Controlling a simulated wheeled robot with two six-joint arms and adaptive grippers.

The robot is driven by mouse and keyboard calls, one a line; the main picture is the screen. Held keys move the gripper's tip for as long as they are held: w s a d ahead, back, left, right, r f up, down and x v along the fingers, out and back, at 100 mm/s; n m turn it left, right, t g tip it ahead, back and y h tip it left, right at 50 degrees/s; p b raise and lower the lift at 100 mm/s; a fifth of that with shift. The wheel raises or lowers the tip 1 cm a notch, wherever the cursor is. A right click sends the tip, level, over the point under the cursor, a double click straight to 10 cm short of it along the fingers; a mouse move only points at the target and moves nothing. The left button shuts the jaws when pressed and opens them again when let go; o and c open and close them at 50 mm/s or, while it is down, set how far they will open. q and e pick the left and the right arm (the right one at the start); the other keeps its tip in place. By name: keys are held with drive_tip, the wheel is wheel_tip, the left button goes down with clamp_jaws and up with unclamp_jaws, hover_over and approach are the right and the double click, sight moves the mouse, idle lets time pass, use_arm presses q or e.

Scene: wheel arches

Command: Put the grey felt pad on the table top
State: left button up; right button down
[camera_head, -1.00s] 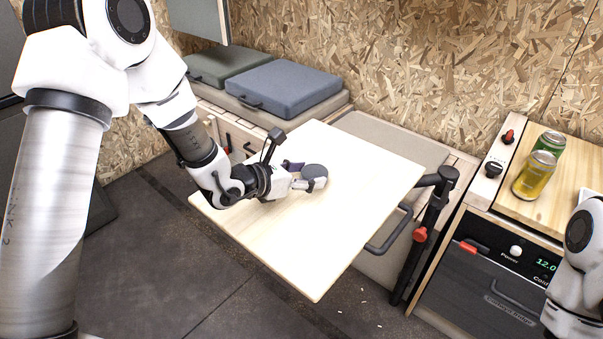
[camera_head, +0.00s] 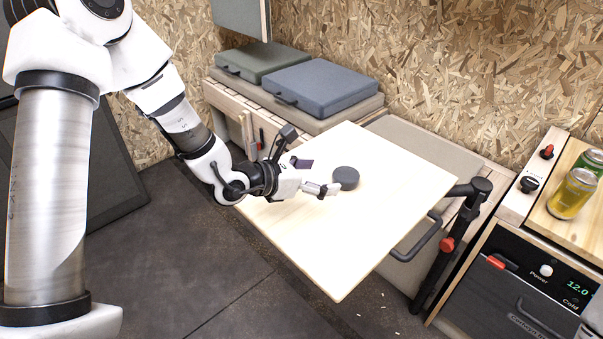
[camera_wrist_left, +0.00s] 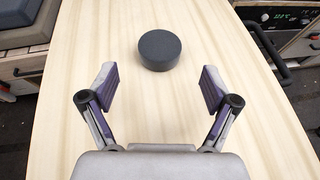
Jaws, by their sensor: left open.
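The grey felt pad (camera_head: 346,177) is a dark round disc lying on the pale wooden table top (camera_head: 370,240). In the left wrist view the pad (camera_wrist_left: 160,50) rests flat on the table top (camera_wrist_left: 150,115), beyond the fingertips and clear of them. My left gripper (camera_head: 322,180) is just left of the pad, low over the table. The left wrist view shows its two fingers (camera_wrist_left: 158,88) spread apart with nothing between them. My right gripper is not in view.
A green cushion (camera_head: 262,60) and a blue-grey cushion (camera_head: 322,86) lie on the bench behind the table. A black table leg (camera_head: 448,245) stands at the right, beside a fridge unit (camera_head: 520,290). Cans (camera_head: 573,193) stand on the right counter. The table's front part is bare.

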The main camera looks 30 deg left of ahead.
use_arm(q)
drive_tip(key=p+v, duration=0.1)
drive_tip(key=v, duration=0.4)
drive_tip(key=shift+s+a+r, duration=0.15)
drive_tip(key=shift+r, duration=0.05)
drive_tip(key=shift+s+a, duration=0.15)
drive_tip(key=shift+s, duration=0.35)
